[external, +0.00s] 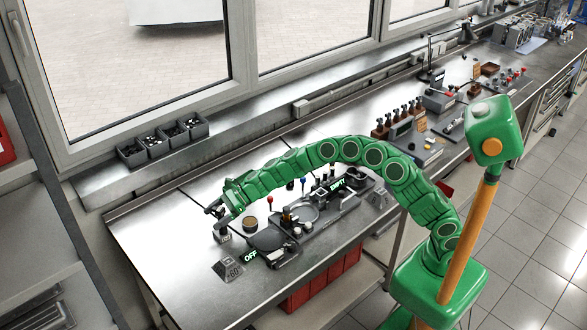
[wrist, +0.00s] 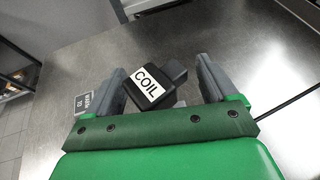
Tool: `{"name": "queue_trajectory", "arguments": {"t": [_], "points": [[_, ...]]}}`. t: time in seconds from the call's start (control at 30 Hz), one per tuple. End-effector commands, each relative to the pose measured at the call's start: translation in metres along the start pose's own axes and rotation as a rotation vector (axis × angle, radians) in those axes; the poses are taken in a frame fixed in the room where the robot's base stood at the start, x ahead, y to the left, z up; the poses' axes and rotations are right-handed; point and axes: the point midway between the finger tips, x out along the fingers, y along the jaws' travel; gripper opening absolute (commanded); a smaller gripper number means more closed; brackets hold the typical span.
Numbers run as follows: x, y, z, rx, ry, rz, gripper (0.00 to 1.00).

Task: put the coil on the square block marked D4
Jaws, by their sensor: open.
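The coil (wrist: 156,84) is a black block with a white COIL label. In the wrist view it sits tilted between the two grey fingers of my gripper (wrist: 161,68), with a visible gap to the right finger; whether it touches the left finger I cannot tell. My gripper is open. In the external view my gripper (external: 215,217) reaches down over the left part of the bench. A small grey plate (wrist: 88,100) with unreadable print lies left of the left finger. I cannot pick out a block marked D4.
A metal block marked +60° (external: 229,269) and an OFF sign (external: 250,257) stand on the steel bench (external: 165,262) near my gripper. A dark fixture (external: 300,213) with round plates and knobs is to the right. The bench's left end is mostly clear.

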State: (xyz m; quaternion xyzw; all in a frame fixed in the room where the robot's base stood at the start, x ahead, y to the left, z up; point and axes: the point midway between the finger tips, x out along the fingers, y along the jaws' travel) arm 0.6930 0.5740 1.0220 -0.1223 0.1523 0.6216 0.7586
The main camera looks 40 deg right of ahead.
Motion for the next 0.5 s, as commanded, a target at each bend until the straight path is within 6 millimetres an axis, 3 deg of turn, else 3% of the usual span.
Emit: {"name": "queue_trajectory", "arguments": {"t": [0.5], "points": [[-0.057, -0.001, 0.002, 0.000, -0.002, -0.002, 0.86]]}}
